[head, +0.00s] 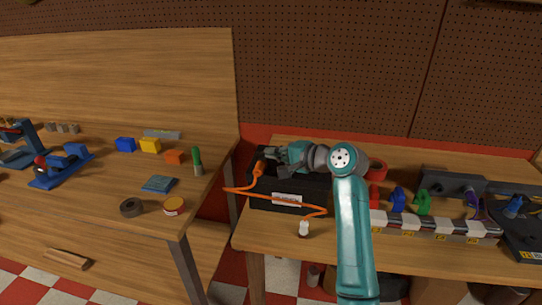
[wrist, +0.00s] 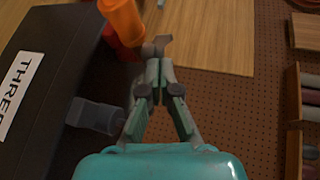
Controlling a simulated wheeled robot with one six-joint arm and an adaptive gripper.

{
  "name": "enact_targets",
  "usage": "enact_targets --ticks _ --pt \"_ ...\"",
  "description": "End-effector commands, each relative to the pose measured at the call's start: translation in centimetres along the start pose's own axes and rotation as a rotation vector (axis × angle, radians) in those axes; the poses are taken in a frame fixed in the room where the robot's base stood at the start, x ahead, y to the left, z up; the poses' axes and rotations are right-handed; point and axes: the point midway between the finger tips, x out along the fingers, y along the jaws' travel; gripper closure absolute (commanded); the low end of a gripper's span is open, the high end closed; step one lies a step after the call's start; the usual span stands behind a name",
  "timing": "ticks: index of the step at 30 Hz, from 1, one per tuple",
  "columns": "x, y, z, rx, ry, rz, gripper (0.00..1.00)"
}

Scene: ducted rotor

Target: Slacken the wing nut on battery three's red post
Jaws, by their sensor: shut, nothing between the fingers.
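Battery three is a black box (head: 268,203) on the right bench, with a white label reading THREE (wrist: 15,90) in the wrist view. An orange cable clamp (head: 259,169) sits at its left end in the head view. In the wrist view the orange clamp (wrist: 122,17) is over a red part (wrist: 130,38), likely the red post. A grey post (wrist: 95,115) stands nearer my wrist. My gripper (wrist: 158,48) is shut and empty, its tips just beside the red part; it also shows above the battery in the head view (head: 272,154). I cannot make out the wing nut clearly.
Right of my arm are a red tape roll (head: 377,170), coloured clamps (head: 398,199) and a numbered rail (head: 435,229). A pegboard wall (head: 330,80) stands behind.

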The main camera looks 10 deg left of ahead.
Motion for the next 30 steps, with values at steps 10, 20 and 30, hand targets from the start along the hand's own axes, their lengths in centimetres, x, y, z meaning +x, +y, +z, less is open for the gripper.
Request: enact_targets --ticks 10,20,30 --pt "0.12 -0.11 -0.4 -0.033 -0.11 0.0 1.0" --pt "0.2 -0.07 -0.59 -0.06 -0.192 0.001 1.0" --pt "0.26 -0.13 -0.65 -0.076 -0.247 0.0 1.0"
